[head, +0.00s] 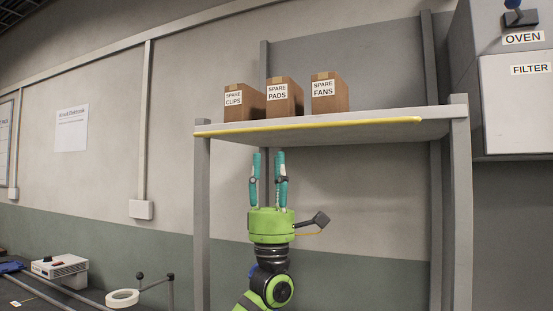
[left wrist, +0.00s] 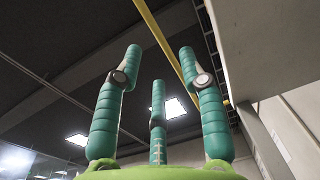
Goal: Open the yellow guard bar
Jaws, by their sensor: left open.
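The yellow guard bar (head: 300,125) runs along the front edge of a grey shelf (head: 430,126). It lies level across most of the shelf's width, in front of the boxes' bases. My left gripper (head: 268,156) points straight up below the bar, fingers apart and empty. Its tips appear a little under the shelf edge in the head view. In the left wrist view the bar (left wrist: 160,38) crosses diagonally between the upper fingertips and passes behind the right finger of my left gripper (left wrist: 160,58). No finger is seen gripping it. My right gripper is not in view.
Three brown boxes stand on the shelf: spare clips (head: 244,103), spare pads (head: 284,97) and spare fans (head: 329,93). Grey posts (head: 203,220) hold the shelf. Grey oven and filter units (head: 515,100) are at right. Open space lies beneath the shelf.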

